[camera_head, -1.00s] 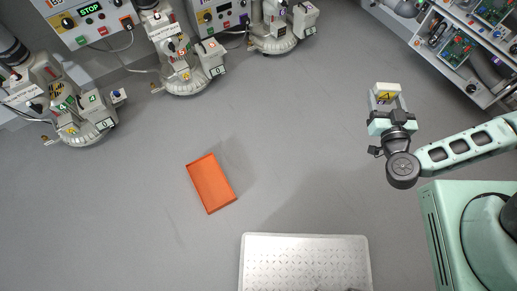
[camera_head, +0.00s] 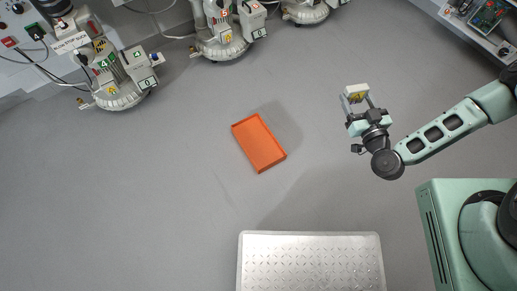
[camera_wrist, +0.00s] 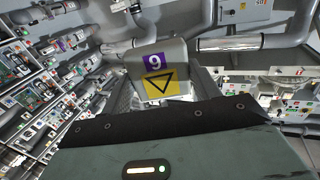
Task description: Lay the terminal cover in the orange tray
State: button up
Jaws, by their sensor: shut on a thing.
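The terminal cover (camera_head: 355,91) is a pale grey box-like piece with a yellow label. My gripper (camera_head: 362,106) is shut on it and holds it out in front of the wrist, above the floor. In the wrist view the cover (camera_wrist: 158,62) shows a purple "9" label and a yellow label with a black triangle.
A light perforated plate (camera_head: 310,262) lies at the bottom centre. Several blower units, one at the upper left (camera_head: 122,82), stand along the back wall. A shelf with circuit boards (camera_head: 485,22) is at the upper right. The grey floor around the tray is clear.

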jog(key=w+a+f+n+g+y+b, duration=0.15)
jog(key=a+f+b, duration=0.25)
jog(key=f+b, duration=0.45)
jog(key=w+a+f+n+g+y+b, duration=0.1)
jog(key=a+f+n+y+b, duration=0.15)
jog(key=f+b, duration=0.6)
jog(key=w+a+f+n+g+y+b, duration=0.1)
jog(key=w+a+f+y+b, duration=0.25)
jog(key=f, duration=0.85)
jog(key=n+g+y+b, duration=0.3)
jog(key=g+b, duration=0.1)
jog(key=b, duration=0.9)
send_over(279, 154)
jog(key=s, duration=0.3)
notch_tip(279, 154, down, 12)
jog(key=f+b, duration=0.2)
jog(key=f, duration=0.1)
jog(key=f+b, duration=0.2)
jog(key=f, duration=0.1)
jog(key=f+b, duration=0.2)
jog(key=f, duration=0.2)
jog(key=shift+a, duration=0.25)
jog(key=shift+f+t+b, duration=0.25)
jog(key=shift+f+b, duration=0.1)
jog(key=shift+b, duration=0.1)
jog(key=shift+f, duration=0.25)
